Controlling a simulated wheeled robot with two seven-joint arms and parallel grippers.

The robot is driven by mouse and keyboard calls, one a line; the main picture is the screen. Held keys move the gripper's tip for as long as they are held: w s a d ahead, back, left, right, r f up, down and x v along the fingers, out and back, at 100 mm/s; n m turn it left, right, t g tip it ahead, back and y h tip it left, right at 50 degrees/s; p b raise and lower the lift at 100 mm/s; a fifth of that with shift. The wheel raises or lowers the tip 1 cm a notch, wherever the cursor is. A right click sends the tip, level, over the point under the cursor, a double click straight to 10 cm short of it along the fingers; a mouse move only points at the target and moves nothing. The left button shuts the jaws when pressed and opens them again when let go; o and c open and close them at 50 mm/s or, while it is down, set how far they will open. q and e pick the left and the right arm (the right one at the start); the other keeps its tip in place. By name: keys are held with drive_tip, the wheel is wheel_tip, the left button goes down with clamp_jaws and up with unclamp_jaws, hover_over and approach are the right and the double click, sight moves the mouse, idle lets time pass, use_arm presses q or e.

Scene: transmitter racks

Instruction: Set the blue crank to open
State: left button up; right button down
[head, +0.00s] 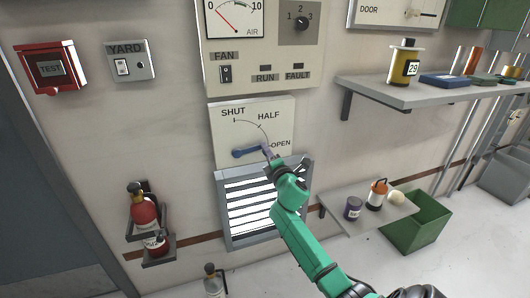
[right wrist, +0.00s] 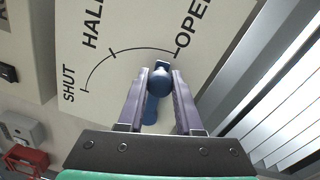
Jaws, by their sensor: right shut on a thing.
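The blue crank (head: 244,152) is on a white panel (head: 222,134) marked SHUT, HALF and OPEN along an arc. Its arm points right, toward the OPEN side, in the head view. My right gripper (head: 267,151) is at its outer end. In the right wrist view the two fingers (right wrist: 160,88) are shut on the knob of the blue crank (right wrist: 151,108). The knob is near the OPEN tick and well past HALF; I cannot tell if it lines up exactly. The crank's pivot is partly hidden there. My left gripper is not in view.
A louvred vent (head: 222,215) is just below the panel, behind my right arm. Above are a FAN switch (head: 225,74) and an air gauge. A shelf (head: 375,92) with a yellow bottle juts out at right. A lower shelf (head: 345,223) and green bin (head: 425,230) stand below.

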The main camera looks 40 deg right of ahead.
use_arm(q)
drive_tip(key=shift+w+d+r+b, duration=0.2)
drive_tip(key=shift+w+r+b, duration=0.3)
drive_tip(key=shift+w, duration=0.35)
use_arm(e)
drive_tip(key=shift+f+m, duration=0.7)
drive_tip(key=shift+m, duration=0.2)
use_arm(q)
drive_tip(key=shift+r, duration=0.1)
use_arm(e)
drive_tip(key=c, duration=0.6)
unclamp_jaws()
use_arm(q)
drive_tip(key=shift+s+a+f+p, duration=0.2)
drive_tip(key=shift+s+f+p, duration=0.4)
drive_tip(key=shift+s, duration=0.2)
use_arm(e)
drive_tip(key=v, duration=1.4)
drive_tip(key=shift+s+a, duration=0.15)
drive_tip(key=shift+s, duration=0.15)
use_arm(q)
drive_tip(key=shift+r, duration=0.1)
use_arm(e)
drive_tip(key=shift+w+f, duration=0.1)
drive_tip(key=shift+f, duration=0.05)
